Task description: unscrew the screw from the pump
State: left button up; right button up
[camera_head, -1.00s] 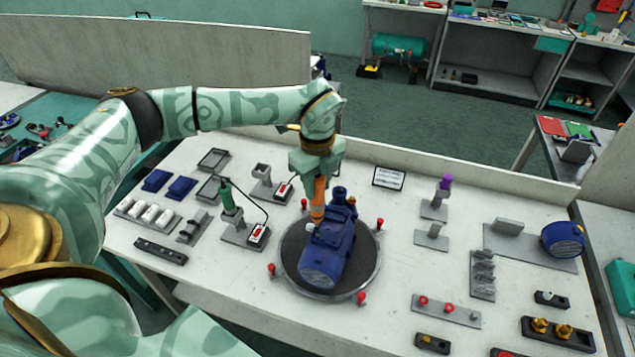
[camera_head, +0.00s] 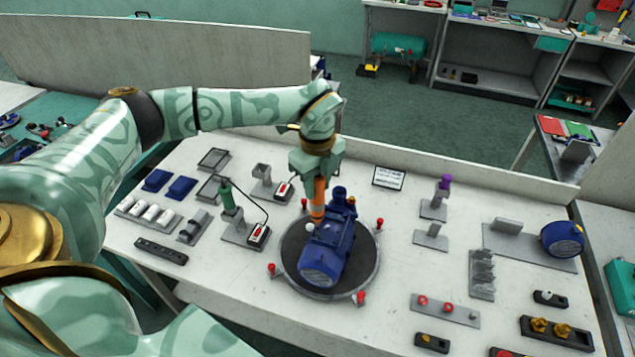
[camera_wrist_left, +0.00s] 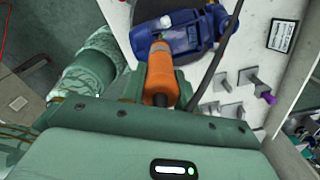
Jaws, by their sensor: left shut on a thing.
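The blue pump (camera_head: 328,252) stands on a dark round turntable (camera_head: 368,274) on the white bench. My left gripper (camera_head: 319,180) is above the pump's far left side and is shut on an orange screwdriver (camera_head: 318,204), held roughly upright with its lower end at the pump. The left wrist view shows the orange tool (camera_wrist_left: 160,78) between the jaws, pointing at the blue pump (camera_wrist_left: 200,28). The screw is too small or hidden to make out. My right gripper is not in view.
Red-topped pegs (camera_head: 379,223) stand around the turntable. A green-handled tool (camera_head: 229,197) with a cable stands in a holder to the left. Blue trays (camera_head: 181,188) lie farther left. Small fixtures (camera_head: 431,237) and a bracket with a blue round part (camera_head: 563,239) stand on the right.

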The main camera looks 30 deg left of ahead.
pick_arm(q)
jog(key=shift+w+r+p, duration=0.1)
jog(key=shift+r+p, duration=0.05)
jog(key=shift+p, duration=0.35)
dwell(1.6)
jog(key=shift+r, duration=0.15)
dwell(0.3)
jog(key=shift+r+p, duration=2.65)
jog(key=shift+r, duration=0.25)
jog(key=shift+a+f, duration=0.1)
